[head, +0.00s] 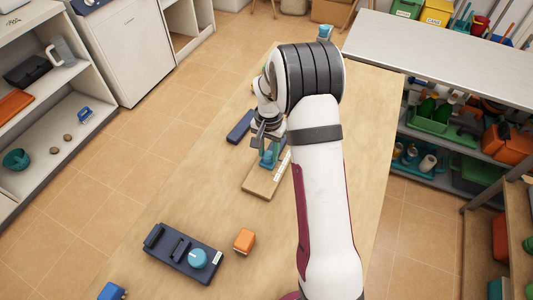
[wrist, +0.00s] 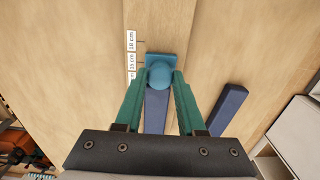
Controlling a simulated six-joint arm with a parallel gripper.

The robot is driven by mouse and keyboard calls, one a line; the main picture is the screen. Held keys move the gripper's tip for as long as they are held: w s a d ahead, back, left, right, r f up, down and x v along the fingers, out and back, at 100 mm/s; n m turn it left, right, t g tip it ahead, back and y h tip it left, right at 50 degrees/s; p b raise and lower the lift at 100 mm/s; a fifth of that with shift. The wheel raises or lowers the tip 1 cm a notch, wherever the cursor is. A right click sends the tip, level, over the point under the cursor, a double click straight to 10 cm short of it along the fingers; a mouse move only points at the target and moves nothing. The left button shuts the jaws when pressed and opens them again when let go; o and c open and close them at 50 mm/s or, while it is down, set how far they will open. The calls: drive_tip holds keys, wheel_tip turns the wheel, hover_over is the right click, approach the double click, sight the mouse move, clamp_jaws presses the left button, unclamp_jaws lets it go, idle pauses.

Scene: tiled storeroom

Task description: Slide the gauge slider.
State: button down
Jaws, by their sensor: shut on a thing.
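The blue slider (wrist: 160,57), a square plate with a round knob, sits at the track beside the scale, close to the 18 cm mark. My gripper (wrist: 160,78) has its two green fingers shut on the slider's knob, one on each side. In the head view my gripper (head: 268,152) is over the board, and my arm and wrist hide part of the gauge.
A dark blue bar (wrist: 229,108) lies right of the gauge in the wrist view. A dark panel (head: 168,246) with a round blue knob (head: 198,258), an orange block (head: 244,240) and a blue block (head: 112,291) are at the near table (head: 140,215). Shelves stand on both sides.

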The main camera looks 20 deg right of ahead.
sight(268, 154)
drive_tip(key=c, duration=0.5)
unclamp_jaws()
drive_tip(key=shift+r, duration=0.1)
wheel_tip(268, 154, up, 16)
